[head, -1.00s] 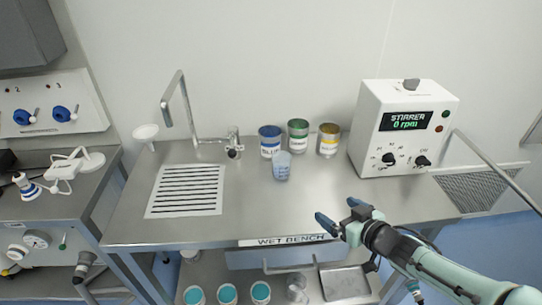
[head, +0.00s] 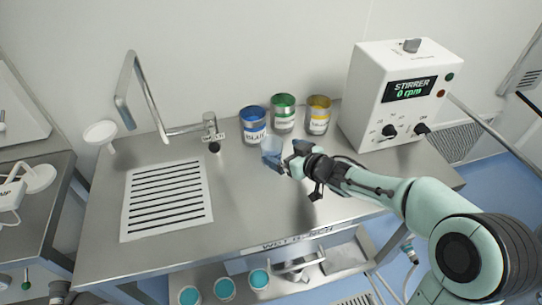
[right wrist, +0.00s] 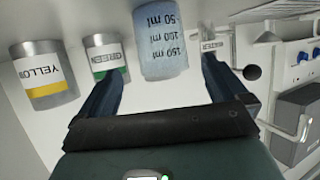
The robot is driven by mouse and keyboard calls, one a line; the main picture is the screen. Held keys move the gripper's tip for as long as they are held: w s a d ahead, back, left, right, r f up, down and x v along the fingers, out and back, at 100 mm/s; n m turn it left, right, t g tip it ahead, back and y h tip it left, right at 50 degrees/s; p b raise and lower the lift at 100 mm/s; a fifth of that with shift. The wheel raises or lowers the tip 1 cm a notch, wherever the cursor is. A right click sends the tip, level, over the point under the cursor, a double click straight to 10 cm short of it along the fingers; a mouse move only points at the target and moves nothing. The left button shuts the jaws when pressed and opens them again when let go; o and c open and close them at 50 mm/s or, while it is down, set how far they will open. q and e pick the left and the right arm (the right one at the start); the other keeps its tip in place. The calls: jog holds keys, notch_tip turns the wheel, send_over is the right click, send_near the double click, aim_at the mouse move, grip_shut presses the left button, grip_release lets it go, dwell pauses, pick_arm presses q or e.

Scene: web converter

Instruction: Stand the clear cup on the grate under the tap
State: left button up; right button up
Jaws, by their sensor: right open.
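The clear cup (head: 270,147), bluish with ml marks, stands upright on the steel bench in front of the blue can. In the right wrist view the cup (right wrist: 162,45) appears upside down, ahead of and between my two fingers. My right gripper (head: 284,156) is open and reaches in from the right, close to the cup's near side; its fingers (right wrist: 158,66) have not closed on it. The slotted white-framed grate (head: 126,205) lies flat and empty at the bench's left. The tap (head: 150,97) arches over the grate's back edge. My left gripper is not in view.
Blue (head: 253,122), green (head: 283,113) and yellow (head: 318,116) labelled cans stand behind the cup. A white stirrer box (head: 400,95) is at the right. A tap valve (head: 213,140) stands between cans and spout. The bench between cup and grate is clear.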

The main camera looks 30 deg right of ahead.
aim_at(266, 144)
jog(key=b+x, duration=0.1)
jog(key=x, duration=0.5)
jog(key=shift+w+a, duration=0.2)
jog(key=shift+a, duration=0.05)
jog(key=c, duration=1.2)
jog(key=shift+r, duration=0.1)
jog(key=shift+r, duration=0.1)
